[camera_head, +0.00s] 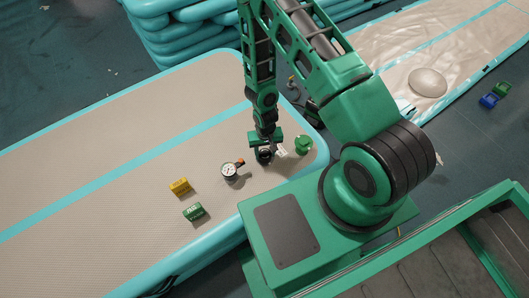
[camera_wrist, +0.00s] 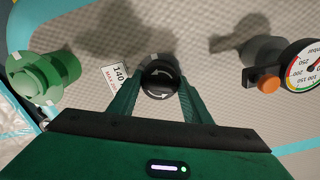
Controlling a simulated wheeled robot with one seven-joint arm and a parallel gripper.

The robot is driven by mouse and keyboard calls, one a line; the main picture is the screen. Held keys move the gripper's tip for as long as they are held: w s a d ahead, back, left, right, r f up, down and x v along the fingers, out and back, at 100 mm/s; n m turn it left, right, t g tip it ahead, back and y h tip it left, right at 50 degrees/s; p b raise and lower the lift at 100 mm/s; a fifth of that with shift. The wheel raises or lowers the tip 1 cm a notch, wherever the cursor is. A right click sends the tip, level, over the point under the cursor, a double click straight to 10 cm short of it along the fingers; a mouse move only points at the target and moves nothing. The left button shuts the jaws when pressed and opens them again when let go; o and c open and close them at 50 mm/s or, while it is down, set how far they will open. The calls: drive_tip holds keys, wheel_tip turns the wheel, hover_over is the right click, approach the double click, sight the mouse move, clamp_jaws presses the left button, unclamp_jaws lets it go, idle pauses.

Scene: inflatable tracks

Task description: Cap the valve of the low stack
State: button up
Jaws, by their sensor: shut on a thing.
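The low stack (camera_head: 120,165) is a long beige track with teal edges. My gripper (camera_head: 265,155) is over its right end, pointing down. In the wrist view its fingers (camera_wrist: 158,84) are shut on a round black cap (camera_wrist: 160,72) with white curved arrows on top. The valve under the cap is hidden; I cannot tell whether the cap touches it. A white label reading 140 MAX (camera_wrist: 116,77) lies just left of the cap. A green cylindrical fitting (camera_head: 303,146) stands apart to the right in the head view, and at left in the wrist view (camera_wrist: 42,76).
A round pressure gauge (camera_head: 230,172) with an orange-tipped fitting stands left of the gripper. A yellow block (camera_head: 180,186) and a green block (camera_head: 193,211) lie further left. A taller teal stack (camera_head: 190,35) is behind. A flat, slack track (camera_head: 450,45) lies at the right.

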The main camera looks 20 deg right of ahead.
drive_tip(key=shift+n, duration=0.8)
drive_tip(key=o, duration=1.1)
wheel_tip(320, 180, up, 11)
drive_tip(key=shift+w, duration=0.1)
